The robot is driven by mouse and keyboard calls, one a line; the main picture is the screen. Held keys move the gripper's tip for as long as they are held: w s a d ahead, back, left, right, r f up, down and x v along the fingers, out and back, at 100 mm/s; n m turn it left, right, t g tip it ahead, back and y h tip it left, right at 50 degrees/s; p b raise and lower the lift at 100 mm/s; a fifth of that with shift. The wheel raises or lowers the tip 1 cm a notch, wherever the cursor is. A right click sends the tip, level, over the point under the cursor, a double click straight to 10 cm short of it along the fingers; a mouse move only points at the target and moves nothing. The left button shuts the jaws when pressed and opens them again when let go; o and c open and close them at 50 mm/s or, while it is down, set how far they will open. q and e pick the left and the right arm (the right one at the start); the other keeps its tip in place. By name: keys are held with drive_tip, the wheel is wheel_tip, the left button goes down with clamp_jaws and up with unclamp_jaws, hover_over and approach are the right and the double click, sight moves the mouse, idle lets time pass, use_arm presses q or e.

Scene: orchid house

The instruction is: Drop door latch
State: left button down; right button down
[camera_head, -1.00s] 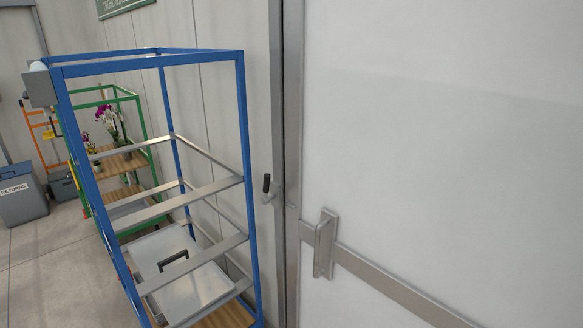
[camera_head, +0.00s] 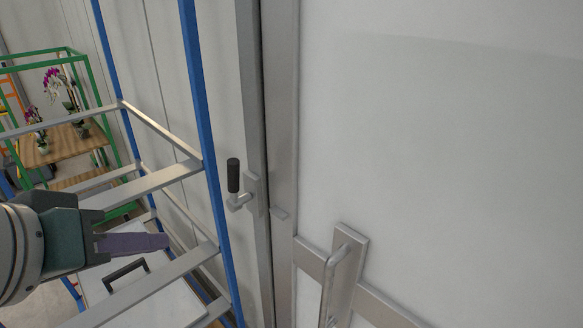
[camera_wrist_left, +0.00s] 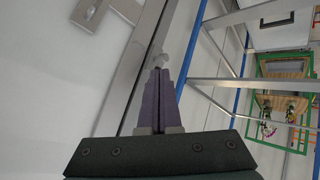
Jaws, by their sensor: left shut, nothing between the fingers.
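The door latch (camera_head: 234,180) is on the frame left of the white door (camera_head: 430,120). Its black grip points upright above a short metal arm and plate. My left gripper (camera_head: 165,242) comes in from the left, purple fingers closed and empty, pointing right. In the picture it is left of and below the latch, apart from it. In the left wrist view the closed fingertips (camera_wrist_left: 156,72) overlap the latch's pale metal part (camera_wrist_left: 159,62), so its grip is mostly hidden. My right gripper is not in view.
A blue-framed rack (camera_head: 196,100) with metal rails stands close left of the latch, and my left gripper is beside its rails. A lidded box (camera_head: 162,300) sits inside it. A metal door handle (camera_head: 341,275) stands out at lower right. A green shelf (camera_head: 35,60) with orchids is behind.

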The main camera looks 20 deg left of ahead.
use_arm(q)
drive_tip(key=w+a+f+n+t+b, duration=0.3)
drive_tip(key=w+a+n+t+b, duration=0.1)
drive_tip(key=b, duration=0.7)
drive_tip(key=w+a+f+n+t+b, duration=0.3)
drive_tip(key=w+a+n+t+b, duration=0.1)
drive_tip(key=w+b, duration=0.5)
drive_tip(key=n+t+b, duration=0.1)
drive_tip(key=n+b, duration=0.1)
drive_tip(key=shift+w+f+n, duration=0.2)
drive_tip(key=shift+f+n, duration=0.1)
drive_tip(key=shift+n, duration=0.1)
drive_tip(key=shift+w, duration=0.1)
drive_tip(key=w+r, duration=0.1)
drive_tip(key=w, duration=0.9)
drive_tip(key=d, duration=0.1)
drive_tip(key=s+d+p, duration=0.1)
drive_tip(key=d+f, duration=0.1)
drive_tip(key=d, duration=0.1)
drive_tip(key=shift+s+p, duration=0.25)
drive_tip(key=shift+p, duration=0.15)
